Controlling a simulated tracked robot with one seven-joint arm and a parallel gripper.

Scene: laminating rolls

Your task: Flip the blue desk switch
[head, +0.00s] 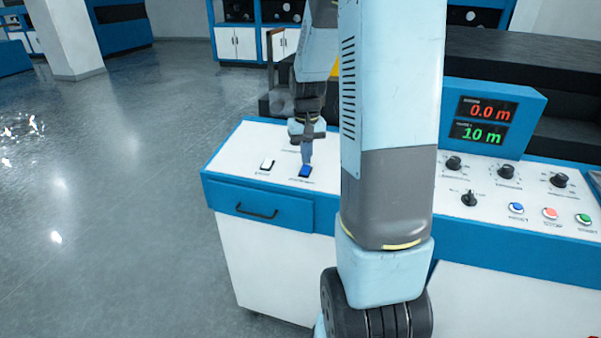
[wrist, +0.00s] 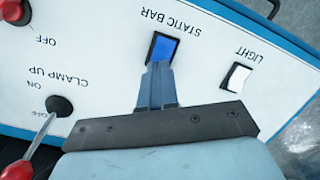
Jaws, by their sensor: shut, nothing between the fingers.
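The blue desk switch (head: 305,172) is a small rocker in a dark frame on the white top of the control desk (head: 235,155). In the wrist view the blue switch (wrist: 163,50) sits beside the printed words STATIC BAR. My gripper (head: 307,160) is shut and empty, pointing down at the switch. In the wrist view its fingertips (wrist: 157,68) overlap the near edge of the switch. I cannot tell whether they touch it or hover just above.
A white LIGHT switch (head: 267,164) is beside the blue one; it also shows in the wrist view (wrist: 236,78). A red-handled CLAMP UP lever (wrist: 40,140) is at the wrist view's lower left. Knobs, coloured buttons and a display (head: 485,120) are on the desk's right.

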